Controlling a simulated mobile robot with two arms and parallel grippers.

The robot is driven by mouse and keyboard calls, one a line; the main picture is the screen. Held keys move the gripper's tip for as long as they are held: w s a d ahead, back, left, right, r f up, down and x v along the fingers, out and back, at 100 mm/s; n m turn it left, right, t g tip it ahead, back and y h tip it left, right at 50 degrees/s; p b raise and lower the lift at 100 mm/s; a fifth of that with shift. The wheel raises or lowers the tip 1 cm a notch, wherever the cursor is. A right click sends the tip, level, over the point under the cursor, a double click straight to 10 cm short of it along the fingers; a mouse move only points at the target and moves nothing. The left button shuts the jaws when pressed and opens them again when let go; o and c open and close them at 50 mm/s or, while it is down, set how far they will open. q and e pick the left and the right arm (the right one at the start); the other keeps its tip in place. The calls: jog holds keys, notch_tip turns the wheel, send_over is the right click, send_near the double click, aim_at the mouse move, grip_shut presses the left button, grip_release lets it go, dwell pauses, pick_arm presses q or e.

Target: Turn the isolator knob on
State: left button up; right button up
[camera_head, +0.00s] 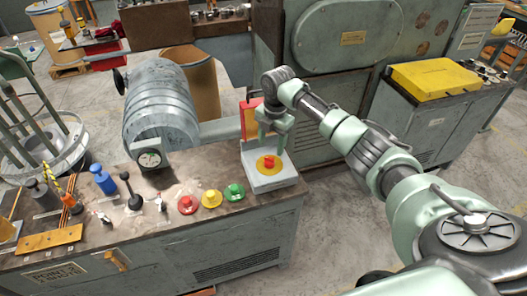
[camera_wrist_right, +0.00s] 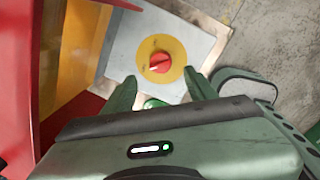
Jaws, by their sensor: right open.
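The isolator knob (camera_head: 269,160) is red and sits on a round yellow plate on top of a light grey box (camera_head: 266,180) at the right end of the bench. It also shows in the right wrist view (camera_wrist_right: 159,63), with a pale pointer mark on its face. My right gripper (camera_head: 271,142) is above and slightly behind the knob, pointing down, open and empty. In the right wrist view its two green fingers (camera_wrist_right: 159,93) stand apart, with the knob beyond them and nothing between the tips. My left gripper is not in view.
Red, yellow and green buttons (camera_head: 211,198) line the bench's front to the left. A gauge (camera_head: 150,158), a black lever (camera_head: 132,192) and a blue knob (camera_head: 103,179) stand further left. A red and yellow panel (camera_head: 250,119) rises just behind the box, close to my right gripper.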

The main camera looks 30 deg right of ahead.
aim_at(270, 159)
jog(key=shift+f, duration=0.2)
notch_tip(270, 159, down, 3)
jog(key=shift+s+f+p, duration=0.1)
jog(key=shift+p, duration=0.4)
jog(key=f, duration=0.3)
jog(key=shift+w+a+f, duration=0.1)
jog(key=shift+w+f, duration=0.1)
jog(key=shift+w, duration=0.05)
jog(key=shift+f, duration=0.35)
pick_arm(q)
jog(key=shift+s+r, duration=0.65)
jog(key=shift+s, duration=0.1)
pick_arm(e)
grip_shut()
